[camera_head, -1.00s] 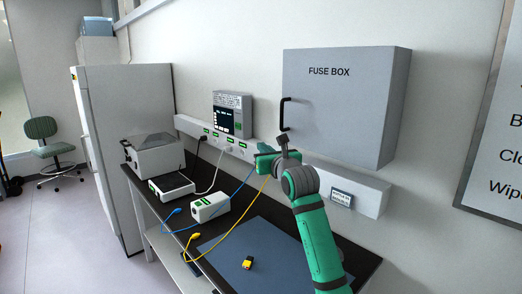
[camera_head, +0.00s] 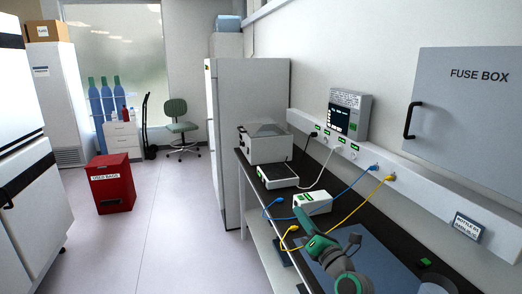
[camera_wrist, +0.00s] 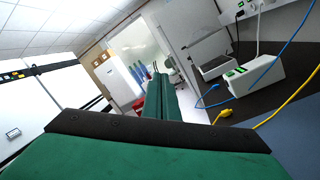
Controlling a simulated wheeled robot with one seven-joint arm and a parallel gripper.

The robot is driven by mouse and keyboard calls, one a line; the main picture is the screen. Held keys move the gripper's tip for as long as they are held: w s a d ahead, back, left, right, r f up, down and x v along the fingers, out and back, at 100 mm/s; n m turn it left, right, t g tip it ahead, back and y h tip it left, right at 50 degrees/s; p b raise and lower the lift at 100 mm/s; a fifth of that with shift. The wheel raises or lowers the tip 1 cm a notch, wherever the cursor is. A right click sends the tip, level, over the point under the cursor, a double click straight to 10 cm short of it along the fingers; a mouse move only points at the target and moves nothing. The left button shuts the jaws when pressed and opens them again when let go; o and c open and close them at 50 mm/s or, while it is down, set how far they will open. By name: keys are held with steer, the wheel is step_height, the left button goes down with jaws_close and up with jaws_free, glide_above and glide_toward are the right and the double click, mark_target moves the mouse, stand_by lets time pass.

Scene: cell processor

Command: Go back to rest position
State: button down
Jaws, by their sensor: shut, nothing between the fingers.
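My gripper (camera_head: 300,214) is low over the near part of the black bench and points away toward the room. Its green fingers also show in the wrist view (camera_wrist: 158,98), pressed together with nothing between them. It is close to the white box with green labels (camera_head: 312,202), and I cannot tell the exact gap. My green and grey arm covers part of the blue mat (camera_head: 372,236).
Blue (camera_head: 350,187) and yellow (camera_head: 350,213) cables run from the wall sockets across the bench. The closed fuse box (camera_head: 470,110) hangs at right. A red bin (camera_head: 110,185) stands on the floor at left. Open floor (camera_head: 175,230) lies between.

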steer(key=s+a+f+m+t, duration=0.2)
steer(key=s+a+f+m, duration=0.55)
steer(key=s, duration=0.35)
steer(key=s+a+f+m+t, duration=0.2)
steer(key=s+a+f+m, duration=0.55)
steer(key=s, duration=0.35)
steer(key=s+f+m+g+h, duration=0.2)
steer(key=s+f+m, duration=0.2)
steer(key=s, duration=0.8)
steer(key=s+d+f+m+g+h, duration=0.1)
steer(key=s+f+m, duration=0.4)
steer(key=s, duration=0.6)
steer(key=s+d+f+m+g+h, duration=0.1)
steer(key=s+f+m+g+h, duration=0.3)
steer(key=s+m, duration=0.4)
steer(key=shift+s+d+f, duration=0.15)
steer(key=shift+s, duration=2.2)
